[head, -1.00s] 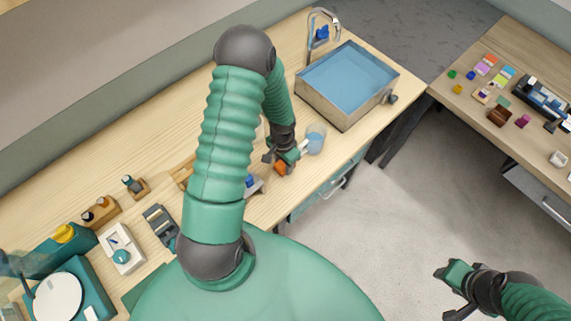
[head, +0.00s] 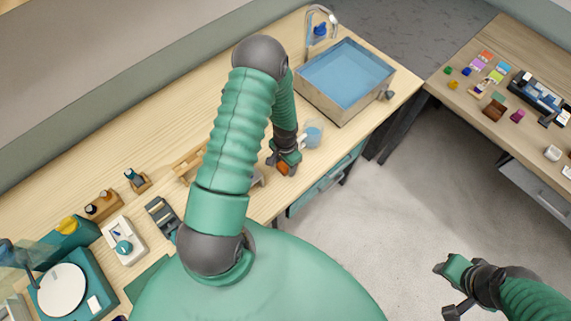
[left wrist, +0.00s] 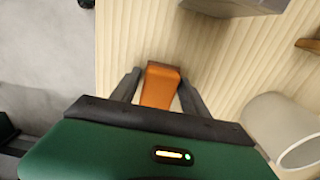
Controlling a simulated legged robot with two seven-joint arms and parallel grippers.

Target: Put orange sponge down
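The orange sponge (head: 283,169) is at the front edge area of the light wooden counter, beneath my left gripper (head: 281,165). In the left wrist view the sponge (left wrist: 160,84) lies between the two dark fingers of my left gripper (left wrist: 160,76). Narrow gaps show beside the sponge, so the fingers look open around it. Whether its underside rests on the wood is hard to tell. My right gripper (head: 443,289) is open and empty over the floor, far from the sponge.
Wooden holders (head: 188,162) stand to the left. Bare counter (head: 175,115) lies toward the wall.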

